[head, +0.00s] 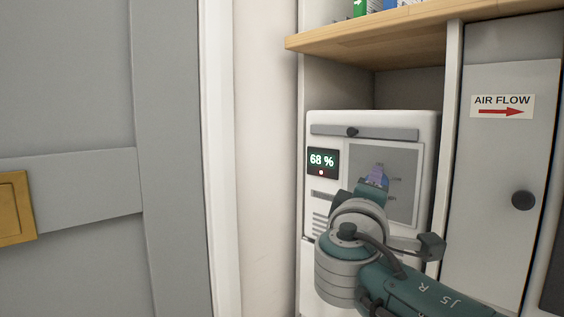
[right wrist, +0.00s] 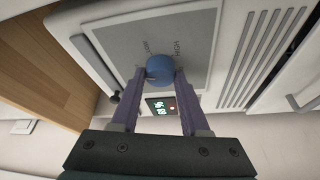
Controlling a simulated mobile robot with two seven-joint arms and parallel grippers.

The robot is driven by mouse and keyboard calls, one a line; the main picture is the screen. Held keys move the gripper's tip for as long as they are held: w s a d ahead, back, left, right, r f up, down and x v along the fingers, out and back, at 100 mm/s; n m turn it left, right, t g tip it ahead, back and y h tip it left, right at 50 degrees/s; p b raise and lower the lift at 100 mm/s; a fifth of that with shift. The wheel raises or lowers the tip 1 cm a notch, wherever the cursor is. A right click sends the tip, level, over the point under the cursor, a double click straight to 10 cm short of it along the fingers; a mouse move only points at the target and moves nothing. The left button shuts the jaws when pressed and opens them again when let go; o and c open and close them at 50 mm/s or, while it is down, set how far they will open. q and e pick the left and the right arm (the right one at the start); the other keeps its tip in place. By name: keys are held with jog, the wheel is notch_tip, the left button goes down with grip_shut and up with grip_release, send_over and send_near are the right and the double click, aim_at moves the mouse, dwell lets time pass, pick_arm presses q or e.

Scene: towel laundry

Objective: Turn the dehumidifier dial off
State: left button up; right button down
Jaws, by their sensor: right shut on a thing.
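The white dehumidifier (head: 424,135) stands in a cabinet bay on the right of the head view. Its dark display (head: 322,162) reads 68 % with a red light below. The round blue dial (right wrist: 160,68) sits on a grey panel (head: 397,160), with lettering beside it; HIGH is readable. My right gripper (head: 377,174) is at that panel and mostly hides the dial in the head view. In the right wrist view its two purple fingers (right wrist: 158,78) are shut on the dial, one on each side. Which setting the dial points to cannot be told. My left gripper is out of view.
A wooden shelf (head: 370,38) runs above the dehumidifier. A slot with a dark knob (head: 352,132) crosses the machine's top front. To the right is a panel with an AIR FLOW sign (head: 502,106) and a round dark knob (head: 523,200). A grey door (head: 70,90) fills the left.

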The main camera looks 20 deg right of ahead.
jog(key=shift+r+n+g+y+p, duration=0.1)
jog(key=shift+n+g+y+p, duration=0.3)
jog(key=shift+n+p, duration=1.25)
jog(key=shift+c, duration=2)
grip_release()
